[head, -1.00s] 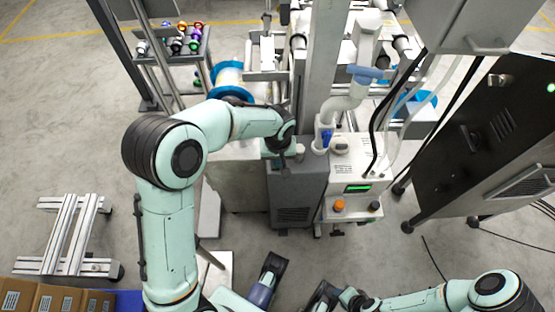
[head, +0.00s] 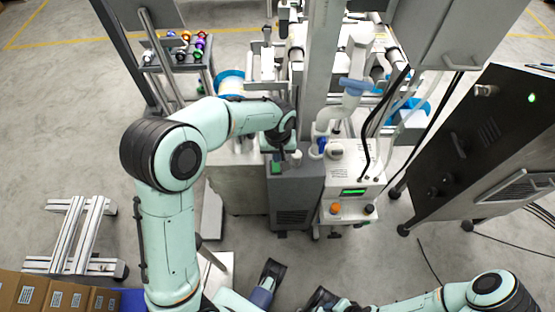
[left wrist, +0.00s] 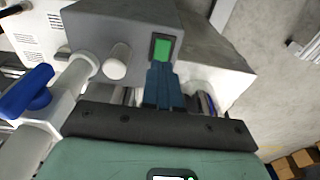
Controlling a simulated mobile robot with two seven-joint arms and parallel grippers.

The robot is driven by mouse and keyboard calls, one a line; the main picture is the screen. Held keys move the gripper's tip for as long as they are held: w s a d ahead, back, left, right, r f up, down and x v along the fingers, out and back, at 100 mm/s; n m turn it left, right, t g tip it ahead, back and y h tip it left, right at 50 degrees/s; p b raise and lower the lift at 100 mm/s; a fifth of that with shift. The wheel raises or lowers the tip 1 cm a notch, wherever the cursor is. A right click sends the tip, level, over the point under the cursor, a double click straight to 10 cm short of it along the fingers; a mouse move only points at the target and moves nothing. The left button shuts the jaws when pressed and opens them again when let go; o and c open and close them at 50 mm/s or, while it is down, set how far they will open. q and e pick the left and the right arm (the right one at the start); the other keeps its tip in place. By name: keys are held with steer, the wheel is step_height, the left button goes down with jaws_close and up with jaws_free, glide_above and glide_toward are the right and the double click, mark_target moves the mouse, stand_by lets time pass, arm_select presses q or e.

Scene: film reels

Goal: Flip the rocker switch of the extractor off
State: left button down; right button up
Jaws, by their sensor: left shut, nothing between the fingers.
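The extractor (head: 292,205) is a grey box in the middle of the head view, with a vented front. Its rocker switch (head: 276,168) has a green face in a dark frame on the top panel. The switch is large and clear in the left wrist view (left wrist: 161,48). My left gripper (left wrist: 160,72) is shut and empty, its fingertips close to the near edge of the switch; whether they touch it I cannot tell. In the head view the left gripper (head: 277,154) is over the extractor's top, partly hidden by its own wrist.
A white box with a green display (head: 353,192) and an orange knob stands right beside the extractor. A white pipe with a blue handle (head: 355,86) rises behind. A pale knob (left wrist: 117,61) stands left of the switch. A dark cabinet (head: 480,150) is at right.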

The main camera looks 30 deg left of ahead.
arm_select(q)
step_height(320, 180, up, 7)
steer(key=p, duration=0.1)
steer(key=shift+s, duration=0.2)
stand_by(0.4)
steer(key=s+d+f+m+g+h+p, duration=0.1)
steer(key=s+d+f+p, duration=0.1)
steer(key=s+f, duration=0.3)
steer(key=s+d+f+m+h+p, duration=0.1)
steer(key=s+d+f+p, duration=0.15)
steer(key=f, duration=0.55)
steer(key=s+d+f+g+h+p, duration=0.1)
steer(key=s+d+f+p, duration=0.15)
steer(key=f, duration=0.35)
steer(key=s+d+f+p, duration=0.1)
steer(key=s+f, duration=0.1)
steer(key=s, duration=0.6)
steer(key=s+d+f+h+p, duration=0.1)
steer(key=s+d+f+p, duration=0.1)
steer(key=s, duration=0.5)
steer(key=shift+s+d+f, duration=0.2)
steer(key=shift+s+d, duration=0.1)
steer(key=shift+s, duration=0.05)
